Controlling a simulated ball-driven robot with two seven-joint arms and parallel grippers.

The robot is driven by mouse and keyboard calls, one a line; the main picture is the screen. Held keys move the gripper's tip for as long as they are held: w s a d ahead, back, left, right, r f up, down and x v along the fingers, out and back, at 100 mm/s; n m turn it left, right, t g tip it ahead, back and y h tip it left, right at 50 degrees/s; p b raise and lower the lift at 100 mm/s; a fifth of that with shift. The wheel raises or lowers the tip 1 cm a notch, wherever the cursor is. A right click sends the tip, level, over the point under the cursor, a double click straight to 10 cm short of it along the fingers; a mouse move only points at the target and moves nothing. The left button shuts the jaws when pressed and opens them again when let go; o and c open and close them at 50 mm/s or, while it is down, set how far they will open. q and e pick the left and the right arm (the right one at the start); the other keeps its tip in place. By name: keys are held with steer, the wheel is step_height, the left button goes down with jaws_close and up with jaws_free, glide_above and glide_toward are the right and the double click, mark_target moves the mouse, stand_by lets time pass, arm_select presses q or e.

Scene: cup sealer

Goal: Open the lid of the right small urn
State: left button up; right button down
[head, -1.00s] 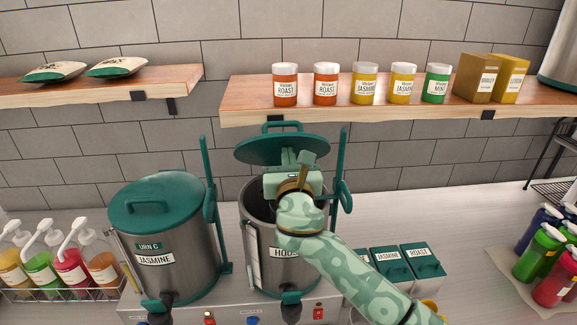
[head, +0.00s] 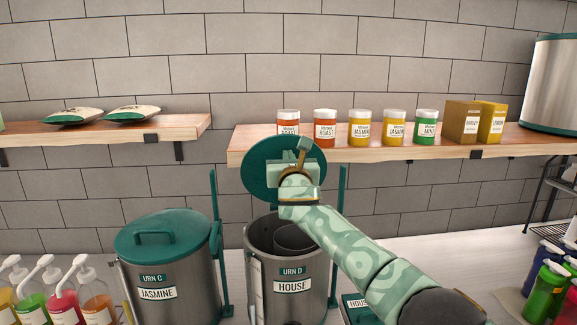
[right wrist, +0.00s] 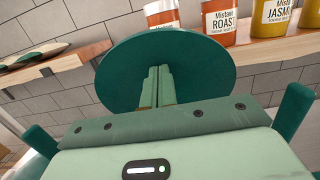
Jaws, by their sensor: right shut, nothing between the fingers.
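The right small urn (head: 289,290), labelled URN D and HOUSE, stands on the counter with its mouth open and a dark inner container showing inside. Its round teal lid (head: 262,170) is raised and tilted up, close to upright, behind and above the mouth. My right gripper (head: 303,150) is in front of the lid, hiding part of it. In the right wrist view the gripper's fingers (right wrist: 157,86) are together with nothing between them, in front of the lid disc (right wrist: 205,62). Whether they touch the lid is hard to tell. My left gripper is out of view.
The left urn (head: 167,270), URN C JASMINE, stands beside it with its lid closed. A wooden shelf (head: 380,153) with several jars and boxes is just behind the raised lid. Pump bottles (head: 65,300) stand at the lower left, coloured bottles (head: 543,290) at the lower right.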

steer(key=shift+s+r, duration=0.1)
steer(key=shift+s, duration=0.2)
